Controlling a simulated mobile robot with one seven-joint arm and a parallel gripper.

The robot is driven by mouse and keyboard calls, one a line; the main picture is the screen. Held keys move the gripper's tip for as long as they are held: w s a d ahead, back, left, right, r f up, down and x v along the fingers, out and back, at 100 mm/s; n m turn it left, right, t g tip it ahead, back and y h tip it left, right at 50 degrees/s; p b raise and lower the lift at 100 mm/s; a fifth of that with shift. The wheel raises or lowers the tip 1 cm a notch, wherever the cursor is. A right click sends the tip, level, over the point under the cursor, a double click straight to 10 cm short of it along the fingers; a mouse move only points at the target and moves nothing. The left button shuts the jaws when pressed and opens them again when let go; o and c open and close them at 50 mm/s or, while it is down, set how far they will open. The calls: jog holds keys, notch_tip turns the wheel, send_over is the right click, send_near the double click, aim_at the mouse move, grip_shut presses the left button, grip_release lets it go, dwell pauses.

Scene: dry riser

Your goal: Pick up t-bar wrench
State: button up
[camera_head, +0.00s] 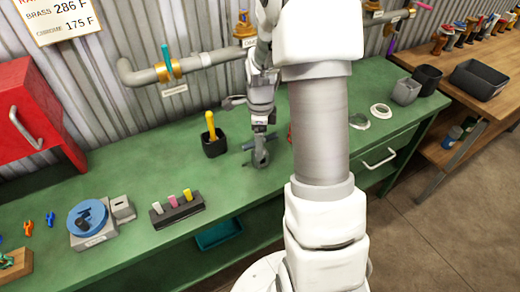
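My gripper (261,127) points down over the green workbench, right of a black cup. Directly below it is a dark grey piece that looks like the t-bar wrench (260,154), with a thin crossbar at the level of the fingertips and a thicker rounded part beneath. The gripper appears to be at or touching the crossbar. The view is too small to tell whether the fingers are closed on it, or whether it rests on the bench.
A black cup (215,145) with a yellow-handled tool stands close left. A black rack (178,211) with coloured pieces and a blue round device (88,217) lie farther left. A pipe with valves (190,64) runs along the wall behind. White rings (381,110) lie to the right.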

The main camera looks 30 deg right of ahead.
notch_tip(320, 180, down, 5)
jog(key=shift+s+a+r+b, duration=0.1)
jog(key=shift+b, duration=0.2)
grip_shut()
